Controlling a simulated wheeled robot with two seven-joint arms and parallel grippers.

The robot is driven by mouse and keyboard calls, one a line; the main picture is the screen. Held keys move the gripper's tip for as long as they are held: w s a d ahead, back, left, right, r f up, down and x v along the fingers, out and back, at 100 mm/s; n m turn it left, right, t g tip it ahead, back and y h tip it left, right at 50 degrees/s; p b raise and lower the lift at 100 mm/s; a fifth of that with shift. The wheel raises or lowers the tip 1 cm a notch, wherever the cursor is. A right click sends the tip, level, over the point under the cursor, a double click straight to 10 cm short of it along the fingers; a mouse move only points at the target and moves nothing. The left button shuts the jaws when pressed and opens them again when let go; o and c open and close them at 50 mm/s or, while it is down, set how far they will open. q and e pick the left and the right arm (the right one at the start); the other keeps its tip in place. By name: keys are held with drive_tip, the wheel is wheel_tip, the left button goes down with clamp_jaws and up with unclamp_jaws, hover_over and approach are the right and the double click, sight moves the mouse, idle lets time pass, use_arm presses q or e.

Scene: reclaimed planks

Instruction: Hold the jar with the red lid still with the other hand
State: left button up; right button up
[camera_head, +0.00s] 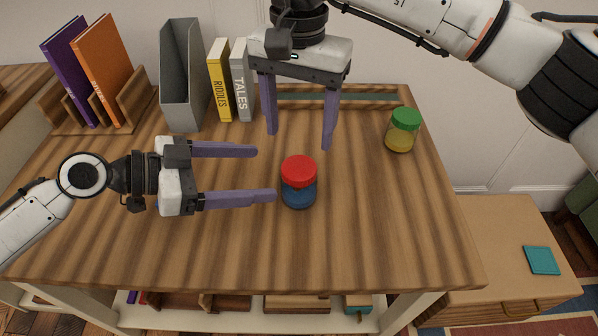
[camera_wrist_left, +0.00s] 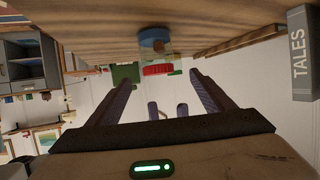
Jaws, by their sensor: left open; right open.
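The jar with the red lid (camera_head: 299,185) stands upright on the wooden table, its lower part blue. In the left wrist view this jar (camera_wrist_left: 154,42) appears upside down beyond the fingers. My left gripper (camera_head: 266,173) comes in from the left, lies level and is open and empty. Its fingertips point at the jar and end just left of it; whether the lower one touches it I cannot tell. My right gripper (camera_head: 299,141) is open and empty, fingers pointing down, above and behind the jar.
A jar with a green lid (camera_head: 402,130) stands at the back right. A grey file holder (camera_head: 184,80), a yellow book (camera_head: 219,82) and a grey TALES book (camera_head: 242,82) stand at the back left, near a wooden rack (camera_head: 58,112) with books. The table's front is clear.

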sight(300, 173)
drive_tip(key=shift+s+r, duration=0.15)
drive_tip(key=shift+s, duration=0.15)
use_arm(q)
drive_tip(key=x, duration=1)
drive_tip(key=shift+s+d, duration=0.15)
clamp_jaws()
use_arm(e)
drive_tip(key=n, duration=0.4)
drive_tip(key=shift+n, duration=0.3)
drive_tip(key=shift+f, duration=0.2)
drive_tip(key=shift+f, duration=3.9)
